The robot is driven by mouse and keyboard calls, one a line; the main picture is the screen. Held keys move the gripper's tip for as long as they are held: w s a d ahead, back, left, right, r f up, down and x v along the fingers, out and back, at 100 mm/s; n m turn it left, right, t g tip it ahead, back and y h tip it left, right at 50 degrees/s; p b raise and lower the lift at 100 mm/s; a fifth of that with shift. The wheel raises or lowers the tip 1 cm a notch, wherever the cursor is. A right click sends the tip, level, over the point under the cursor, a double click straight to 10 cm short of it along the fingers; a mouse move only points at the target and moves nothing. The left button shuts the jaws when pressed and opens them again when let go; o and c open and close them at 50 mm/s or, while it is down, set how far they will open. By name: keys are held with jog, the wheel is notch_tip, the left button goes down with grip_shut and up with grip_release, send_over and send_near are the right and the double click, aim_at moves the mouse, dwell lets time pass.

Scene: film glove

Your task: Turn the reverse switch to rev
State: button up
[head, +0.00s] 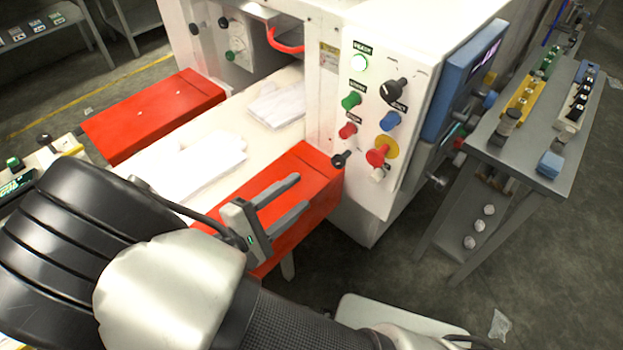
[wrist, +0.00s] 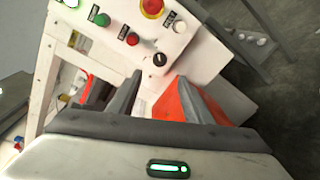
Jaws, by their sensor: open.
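A small black rotary knob (head: 341,158) sits at the lower left corner of the white control panel (head: 362,190), just above the red guard. It looks like the reverse switch, but its label is too small to read. It also shows in the wrist view (wrist: 160,59), with a pale mark on its face; I cannot tell its setting. My gripper (head: 301,190) is open and empty, its fingers pointing toward the panel. In the wrist view my gripper (wrist: 161,75) has the knob just beyond and between its fingertips, apart from it.
Close to the knob are a red button (head: 347,131), a red emergency stop on yellow (head: 377,154) and a white button (head: 378,174). A larger black knob (head: 396,90) is higher up. A red guard (head: 325,178) lies below my fingers. A grey shelf (head: 500,150) stands right.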

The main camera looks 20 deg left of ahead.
jog(key=v, duration=0.2)
jog(key=shift+s+a, duration=0.15)
jog(key=shift+s, duration=0.15)
jog(key=d+r+m+g+y, duration=0.1)
jog(key=d+r+m+g, duration=0.4)
jog(key=d, duration=0.5)
jog(key=w+d+r+m+g+y, duration=0.1)
jog(key=d+r+m+g, duration=0.35)
jog(key=d, duration=0.45)
jog(key=d+r+m+g+y, duration=0.1)
jog(key=d+r+m+g, duration=0.45)
jog(key=d, duration=0.45)
jog(key=s+d+r+m+t+y+p, duration=0.1)
jog(key=d+r+m+t+p, duration=0.1)
jog(key=r+p, duration=0.6)
jog(key=s+d+r+m+t+y+p, duration=0.1)
jog(key=r+p, duration=0.6)
jog(key=r, duration=0.8)
jog(key=shift+s+d+m+t+y+p, duration=0.45)
jog(key=shift+d+t+y, duration=0.15)
jog(key=shift+d+t, duration=0.35)
